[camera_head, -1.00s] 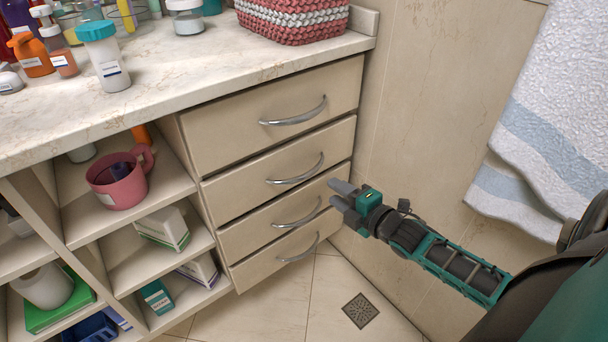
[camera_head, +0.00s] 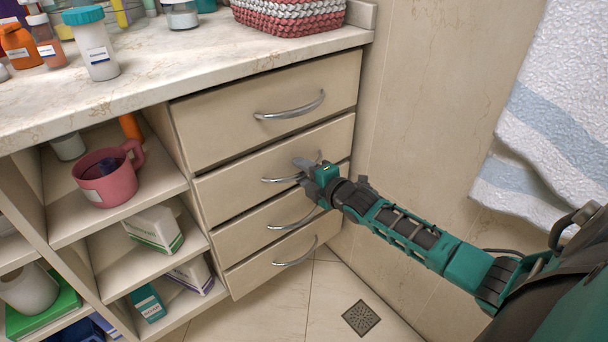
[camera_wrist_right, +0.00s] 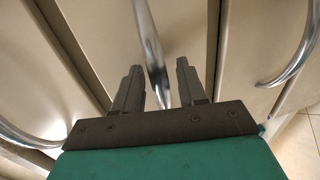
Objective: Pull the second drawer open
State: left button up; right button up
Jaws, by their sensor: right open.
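The second drawer (camera_head: 232,186) from the top is shut in the beige cabinet below the counter. Its curved metal handle (camera_head: 273,180) is partly hidden behind my right gripper (camera_head: 304,168). In the right wrist view my right gripper (camera_wrist_right: 159,66) is open, with its two dark fingers pointing at the drawer front. The handle (camera_wrist_right: 149,45) runs between the fingers there, and I see a gap beside it. I cannot tell how deep it sits between them. My left gripper is not in view.
The top drawer (camera_head: 262,105), third drawer (camera_head: 255,229) and bottom drawer (camera_head: 262,268) are shut. Open shelves with a pink mug (camera_head: 108,178) and boxes are on the left. A tiled wall and hanging towel (camera_head: 550,125) are on the right. The floor has a drain (camera_head: 361,314).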

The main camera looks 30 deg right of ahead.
jog(key=shift+c, duration=0.4)
grip_shut()
